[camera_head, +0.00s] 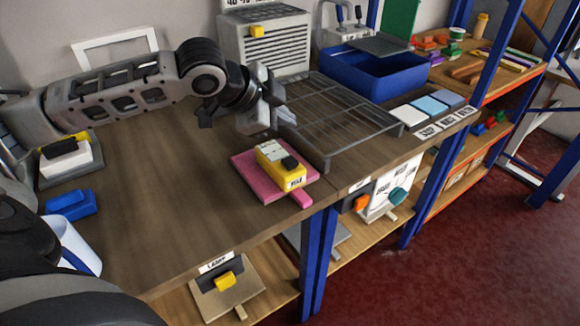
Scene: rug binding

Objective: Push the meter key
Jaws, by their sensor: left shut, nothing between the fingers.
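Three flat square keys lie in a row near the right front edge: a white one (410,115), a light blue one (429,105) and a grey-blue one (447,97). Each has a small label at its front, too small to read surely, so I cannot tell which key is the meter key. A yellow box (268,155) with a black key (289,163) and a blurred label sits on a pink board (243,168). My left gripper (270,122) is shut and empty, above and behind the yellow box, well left of the three keys. My right gripper is not in view.
A grey wire rack (345,132) lies between my left gripper and the three keys. A blue bin (378,80) and a grey machine (262,48) stand behind. A blue block (70,203) is at the left. The brown tabletop (160,190) is clear in the middle.

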